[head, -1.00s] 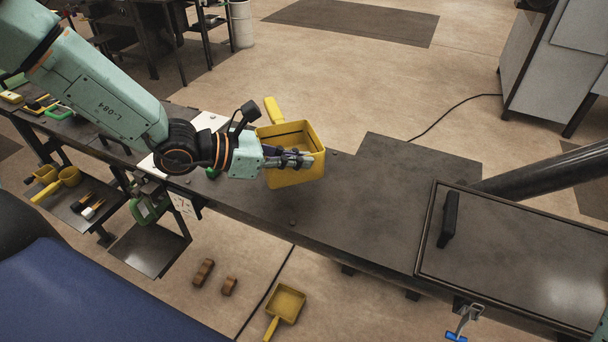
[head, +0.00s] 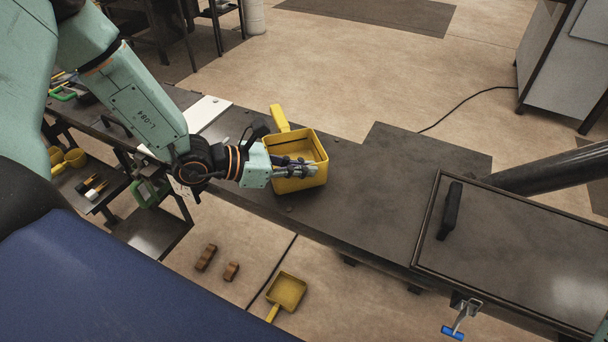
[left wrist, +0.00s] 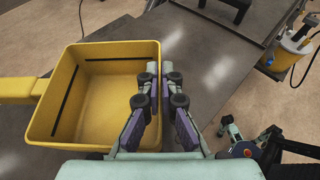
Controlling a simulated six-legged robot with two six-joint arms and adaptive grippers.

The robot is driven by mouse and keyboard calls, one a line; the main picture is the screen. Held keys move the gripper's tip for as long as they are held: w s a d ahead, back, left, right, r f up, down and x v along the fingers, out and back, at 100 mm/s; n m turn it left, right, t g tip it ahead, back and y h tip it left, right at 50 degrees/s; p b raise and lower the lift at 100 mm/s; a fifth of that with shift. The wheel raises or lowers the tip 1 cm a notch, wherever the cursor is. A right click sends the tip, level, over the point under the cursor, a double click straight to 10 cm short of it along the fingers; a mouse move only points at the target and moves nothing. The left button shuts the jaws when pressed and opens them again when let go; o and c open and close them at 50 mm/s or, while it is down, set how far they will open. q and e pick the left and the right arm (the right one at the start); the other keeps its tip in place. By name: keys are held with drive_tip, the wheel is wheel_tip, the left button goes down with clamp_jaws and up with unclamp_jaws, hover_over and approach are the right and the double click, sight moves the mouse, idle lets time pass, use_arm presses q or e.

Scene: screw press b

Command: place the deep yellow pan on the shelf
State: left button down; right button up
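The deep yellow pan (head: 312,181) is an open square box with a long handle (head: 279,117) pointing to the back. It is upright over the long dark bench. My left gripper (head: 298,166) has its fingers on either side of one pan wall, closed on it. The left wrist view shows the empty pan (left wrist: 100,100) and the fingers (left wrist: 158,105) at its right wall. Whether the pan touches the bench is unclear. Dark lower shelves (head: 150,232) hang under the bench at left. A teal and dark part at lower right of the wrist view may be my right arm; its fingers are unclear.
The dark bench (head: 375,205) is clear right of the pan up to a framed plate (head: 510,260) with a black handle (head: 450,210). A shallow yellow pan (head: 287,291) and two brown pieces (head: 206,257) lie below. Small yellow pans (head: 75,157) sit at left.

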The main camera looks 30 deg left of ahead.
use_arm(q)
wheel_tip(320, 180, down, 2)
drive_tip(key=shift+a+f, duration=0.1)
drive_tip(key=shift+w, duration=0.1)
drive_tip(key=shift+f+b, duration=0.1)
drive_tip(key=shift+b, duration=0.2)
drive_tip(key=c, duration=2.1)
unclamp_jaws()
drive_tip(key=o, duration=0.6)
